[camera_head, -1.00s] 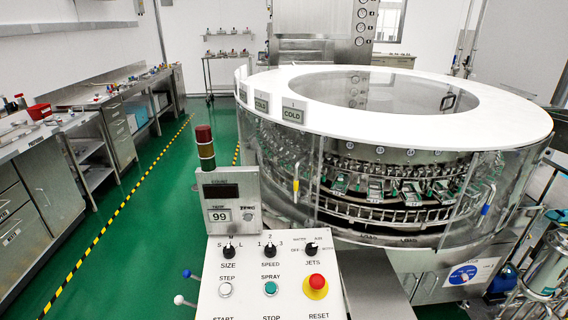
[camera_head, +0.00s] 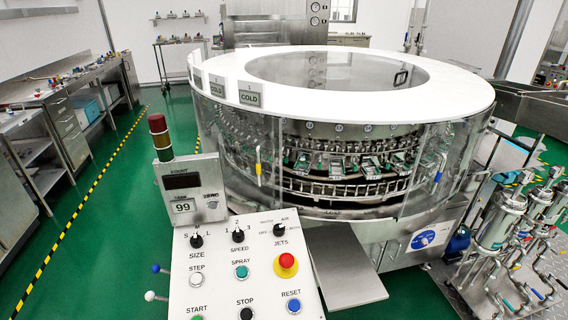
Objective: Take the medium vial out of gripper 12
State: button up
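The rotary washer (camera_head: 345,75) stands in the middle of the view, a round machine with a white top ring and clear side panels. Behind the panels is a ring of several small numbered grippers (camera_head: 335,163) with green parts. The numbers are too small to read, so I cannot tell which one is gripper 12. I cannot make out a medium vial in any of them. My own gripper is not in view.
A control panel (camera_head: 245,265) with knobs, buttons and a red emergency stop stands at front left. A grey metal plate (camera_head: 343,265) juts out below the washer. Filter housings and pipes (camera_head: 500,225) stand at right. Green floor (camera_head: 100,225) is clear at left, beside benches (camera_head: 65,125).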

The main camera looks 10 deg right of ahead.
aim_at(303, 161)
jog(key=l+u, duration=0.15)
jog(key=u, duration=0.15)
jog(key=i+l+u, duration=0.1)
jog(key=u, duration=0.2)
jog(key=l+u, duration=0.3)
jog(key=l, duration=0.8)
jog(key=l+u, duration=0.35)
jog(key=l, duration=0.75)
jog(key=i+l, duration=0.1)
jog(key=l, duration=1.75)
jog(key=i, duration=0.25)
jog(key=j, duration=0.05)
